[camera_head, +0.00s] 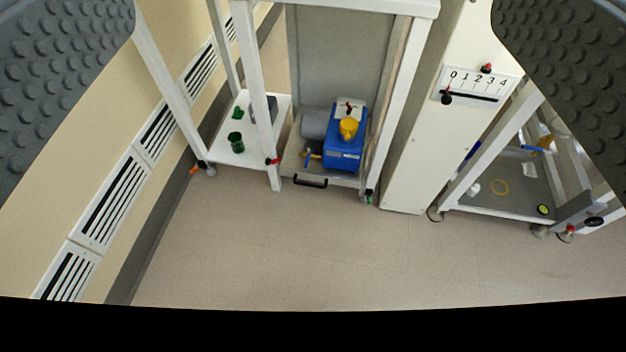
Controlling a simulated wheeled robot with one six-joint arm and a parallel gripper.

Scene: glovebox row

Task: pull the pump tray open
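The pump tray (292,168) is a low pale shelf in the middle of the view, between the white legs of a frame. A dark bar handle (311,181) sits on its front edge. A blue pump (343,150) with a yellow top and a grey motor stands on the tray. My gripper (313,55) shows as two grey studded fingers at the upper left and upper right edges, wide apart. It is open, with nothing between the fingers, and is well away from the handle.
A white shelf (225,152) with green items stands left of the tray. A white column (420,150) carries a 0-to-4 slider scale (476,85). A low grey tray (515,190) with small items is at the right. Vents (112,200) line the left wall. The floor (330,245) in front is clear.

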